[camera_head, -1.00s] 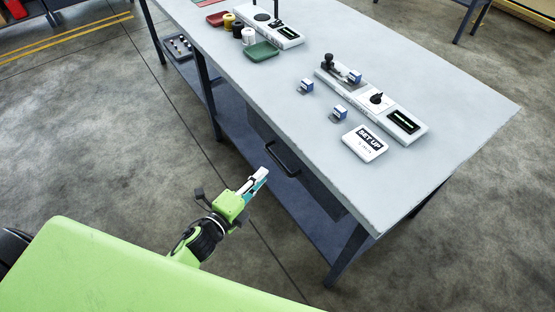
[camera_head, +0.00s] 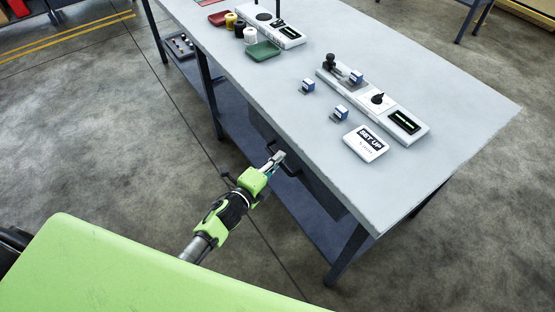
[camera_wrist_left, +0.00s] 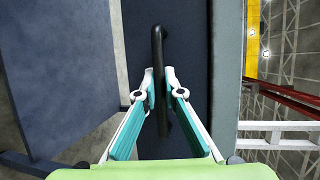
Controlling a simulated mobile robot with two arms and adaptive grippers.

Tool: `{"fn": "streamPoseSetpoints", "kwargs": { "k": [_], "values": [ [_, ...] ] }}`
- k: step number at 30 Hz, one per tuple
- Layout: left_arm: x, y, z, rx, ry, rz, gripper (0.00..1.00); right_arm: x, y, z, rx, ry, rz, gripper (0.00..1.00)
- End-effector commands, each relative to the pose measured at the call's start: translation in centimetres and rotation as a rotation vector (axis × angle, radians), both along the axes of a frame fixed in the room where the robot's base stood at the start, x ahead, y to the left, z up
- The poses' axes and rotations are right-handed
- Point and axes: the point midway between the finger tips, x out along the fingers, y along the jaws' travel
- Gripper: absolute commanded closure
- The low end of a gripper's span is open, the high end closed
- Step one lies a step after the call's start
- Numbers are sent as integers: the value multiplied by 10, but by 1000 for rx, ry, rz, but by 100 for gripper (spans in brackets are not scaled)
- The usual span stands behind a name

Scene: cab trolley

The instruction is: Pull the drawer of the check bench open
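The check bench (camera_head: 430,85) has a pale grey top and dark legs. Its dark blue drawer (camera_head: 322,197) sits under the near edge, with its front about flush below the top, so it looks shut. The black bar handle (camera_head: 293,172) is on the drawer front, partly hidden by my left gripper (camera_head: 278,159). In the left wrist view, the handle (camera_wrist_left: 158,45) runs between the two fingertips of my left gripper (camera_wrist_left: 160,78), one finger on each side. The fingers look open around it, with very little room; contact cannot be told. My right gripper is not in view.
On the bench top are a long device (camera_head: 378,98), small blue-white blocks (camera_head: 308,86), a SET UP sign (camera_head: 366,143) and a green tray (camera_head: 263,51). A lower shelf (camera_head: 240,125) runs beneath. The floor in front of the drawer is clear.

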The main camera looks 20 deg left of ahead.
Motion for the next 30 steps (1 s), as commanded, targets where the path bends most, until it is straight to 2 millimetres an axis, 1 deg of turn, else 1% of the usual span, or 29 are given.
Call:
{"fn": "streamPoseSetpoints", "kwargs": {
  "k": [8,11,14,17,24,30],
  "values": [
    [-3,2,0,0,1,0,100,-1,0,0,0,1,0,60],
    [-10,8,0,1,2,1,100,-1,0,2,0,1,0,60],
    [-23,18,-1,2,3,1,100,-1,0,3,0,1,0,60],
    [-43,33,-1,3,5,1,100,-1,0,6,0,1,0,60],
    [-103,80,-2,4,7,1,100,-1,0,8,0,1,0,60],
    [-150,116,-2,3,5,1,100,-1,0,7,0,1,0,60]
  ]
}}
